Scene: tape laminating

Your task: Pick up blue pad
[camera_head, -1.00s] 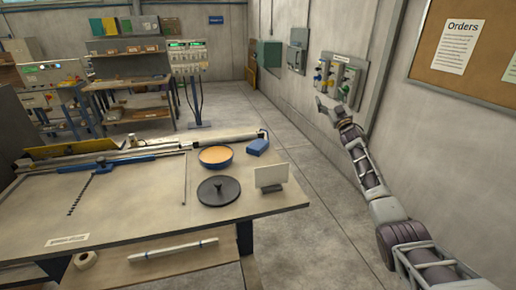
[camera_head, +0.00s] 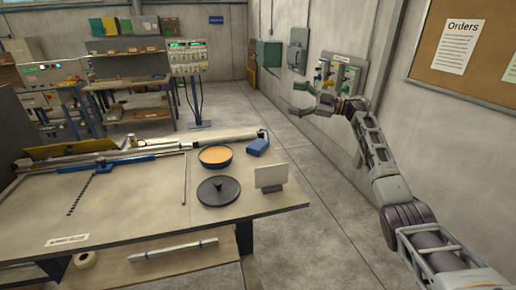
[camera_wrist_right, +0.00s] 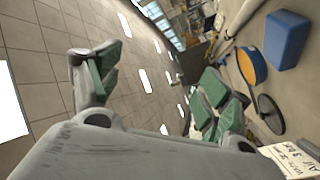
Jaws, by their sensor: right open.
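The blue pad (camera_head: 257,147) is a small blue block at the back right of the table (camera_head: 130,212), beside a round blue-rimmed dish. In the right wrist view the blue pad (camera_wrist_right: 288,40) shows at the upper right, apart from the fingers. My right gripper (camera_head: 298,99) is open and empty, up in the air to the right of the table, in front of the wall. Its green-padded fingers (camera_wrist_right: 155,92) stand wide apart in the right wrist view. My left gripper is not in view.
The blue dish with orange contents (camera_head: 215,155), a black disc with a knob (camera_head: 218,190) and an upright white card (camera_head: 271,177) stand near the pad. A rail with a blue bar (camera_head: 120,160) runs along the table's back. The floor (camera_head: 310,190) right of the table is clear.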

